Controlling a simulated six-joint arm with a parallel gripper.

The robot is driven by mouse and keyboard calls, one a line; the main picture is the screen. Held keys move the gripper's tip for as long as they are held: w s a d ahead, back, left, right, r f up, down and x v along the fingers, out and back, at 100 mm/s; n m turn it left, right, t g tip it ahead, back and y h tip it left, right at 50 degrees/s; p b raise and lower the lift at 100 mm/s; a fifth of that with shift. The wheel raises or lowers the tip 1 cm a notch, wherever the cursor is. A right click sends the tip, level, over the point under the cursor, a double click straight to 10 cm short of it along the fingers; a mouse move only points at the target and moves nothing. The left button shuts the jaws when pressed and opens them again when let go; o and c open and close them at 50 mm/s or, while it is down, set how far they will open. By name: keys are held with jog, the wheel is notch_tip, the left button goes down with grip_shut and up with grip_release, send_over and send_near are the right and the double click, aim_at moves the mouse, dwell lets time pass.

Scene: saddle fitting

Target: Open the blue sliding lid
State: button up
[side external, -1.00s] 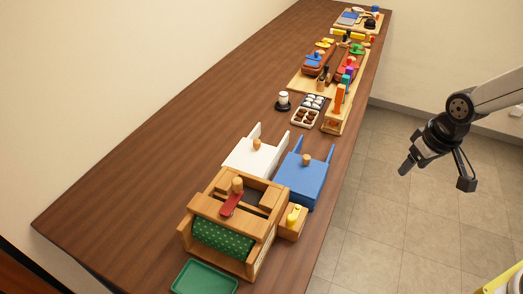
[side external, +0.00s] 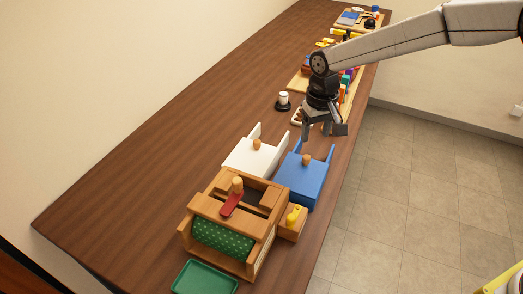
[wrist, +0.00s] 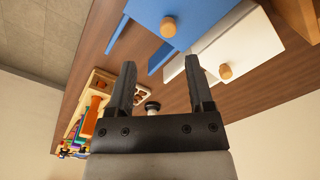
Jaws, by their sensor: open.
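The blue sliding lid (side external: 300,177) is a flat panel with a round wooden knob (side external: 306,160), lying between two blue side rails near the table's right edge. In the wrist view the blue lid (wrist: 205,12) shows at the top, with its knob (wrist: 168,27) beyond my fingertips. My gripper (side external: 324,132) is open and empty, pointing down just behind the blue lid in the side view. In the wrist view the two fingers (wrist: 159,62) stand apart with nothing between them. The fingers are clear of the knob.
A white lid (side external: 250,158) with its own wooden knob lies left of the blue one. Behind are a white-topped jar (side external: 283,99) and coloured blocks.

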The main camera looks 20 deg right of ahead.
aim_at(307, 156)
jog(key=shift+w+a+f, duration=0.1)
jog(key=shift+w+a, duration=0.2)
jog(key=shift+a, duration=0.25)
jog(key=shift+f, duration=0.1)
jog(key=shift+f, duration=3.8)
grip_shut()
